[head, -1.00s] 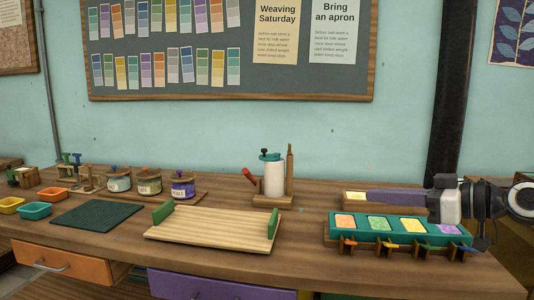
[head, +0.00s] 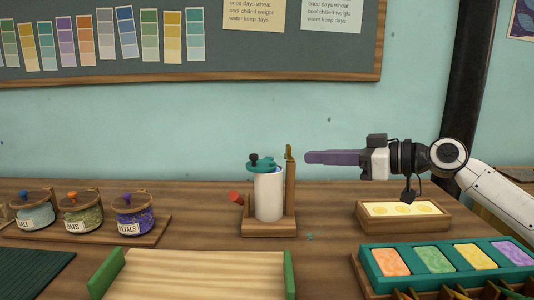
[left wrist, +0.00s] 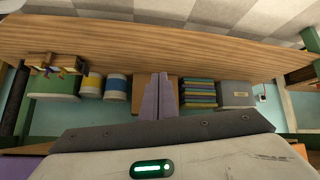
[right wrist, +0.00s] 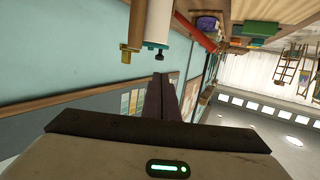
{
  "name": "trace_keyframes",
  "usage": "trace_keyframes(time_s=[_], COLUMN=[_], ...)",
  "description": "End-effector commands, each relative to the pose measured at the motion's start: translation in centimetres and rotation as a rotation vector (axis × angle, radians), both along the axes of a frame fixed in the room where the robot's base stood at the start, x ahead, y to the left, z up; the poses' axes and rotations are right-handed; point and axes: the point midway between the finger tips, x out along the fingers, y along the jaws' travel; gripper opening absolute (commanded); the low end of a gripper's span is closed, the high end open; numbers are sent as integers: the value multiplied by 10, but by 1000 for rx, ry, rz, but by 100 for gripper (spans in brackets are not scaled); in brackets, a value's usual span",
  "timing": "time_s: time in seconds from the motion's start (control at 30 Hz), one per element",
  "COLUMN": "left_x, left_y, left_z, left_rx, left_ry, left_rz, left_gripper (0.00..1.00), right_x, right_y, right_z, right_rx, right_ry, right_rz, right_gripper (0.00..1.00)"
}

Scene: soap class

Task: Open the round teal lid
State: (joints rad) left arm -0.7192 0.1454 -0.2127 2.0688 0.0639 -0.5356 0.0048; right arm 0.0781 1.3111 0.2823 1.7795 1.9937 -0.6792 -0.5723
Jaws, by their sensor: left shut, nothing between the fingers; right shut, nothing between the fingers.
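The round teal lid (head: 257,161) sits on a white cylindrical canister (head: 268,195) with a dark knob at its left edge. The lid looks slightly tilted. The canister stands on a wooden base beside an upright wooden post (head: 289,180). My right gripper (head: 307,157) is shut and empty, pointing left at about lid height, just right of the post and apart from it. In the right wrist view the canister (right wrist: 159,22) and the teal lid's edge (right wrist: 153,45) show above the fingers (right wrist: 163,80). My left gripper (left wrist: 161,79) is shut and empty, and shows only in the left wrist view.
A red-tipped handle (head: 236,197) sticks out left of the canister. A wooden box of yellow soap (head: 367,220) is below my right arm. A teal mold (head: 375,273) with colored bars is at the front right. Jars (head: 133,215) stand left. A green-ended board (head: 190,275) lies in front.

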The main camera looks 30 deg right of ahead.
Motion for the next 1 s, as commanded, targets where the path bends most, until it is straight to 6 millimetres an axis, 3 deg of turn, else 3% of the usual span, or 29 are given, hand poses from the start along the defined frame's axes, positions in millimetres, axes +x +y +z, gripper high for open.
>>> trace_keyframes(time_s=[0.37,0.7,1.0], left_x=[3,5,4], left_y=[2,1,1], left_z=[19,38,39], left_rx=[14,16,22], left_ry=[-1,-7,2], left_rz=[-6,-2,-1], left_gripper=[0,0,0], right_x=[30,73,104], right_y=[16,42,58], right_z=[-1,-9,-19], right_rx=[1,3,0], right_ry=[-2,-3,0], right_rz=[-2,-1,-3], right_gripper=[0,0,0])
